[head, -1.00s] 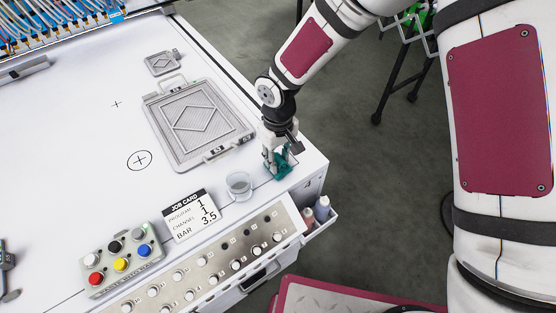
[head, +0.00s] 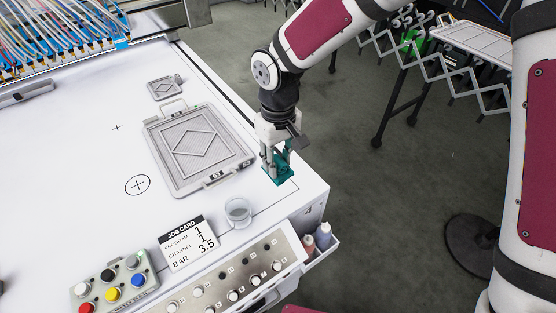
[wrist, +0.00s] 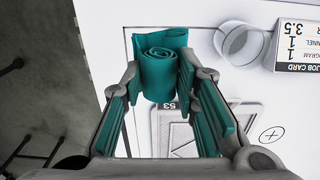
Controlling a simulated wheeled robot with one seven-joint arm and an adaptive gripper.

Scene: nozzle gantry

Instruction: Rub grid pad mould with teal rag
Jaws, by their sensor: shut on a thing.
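My gripper (head: 277,160) is shut on the teal rag (head: 278,176) near the right corner of the white table. The rag is a rolled teal cloth, and its coiled end shows between the fingertips in the wrist view (wrist: 163,72). I cannot tell whether the rag touches the table. A large grey mould (head: 214,170), a framed plate with a diamond and line pattern, lies flat just left of the gripper. Its labelled edge shows below the rag in the wrist view (wrist: 184,133). A smaller grey mould (head: 164,86) with a diamond lies behind it.
A button box (head: 115,283) and a knob panel (head: 235,280) are at the front. Bottles (head: 316,240) sit in a side holder. The table's left middle is clear.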

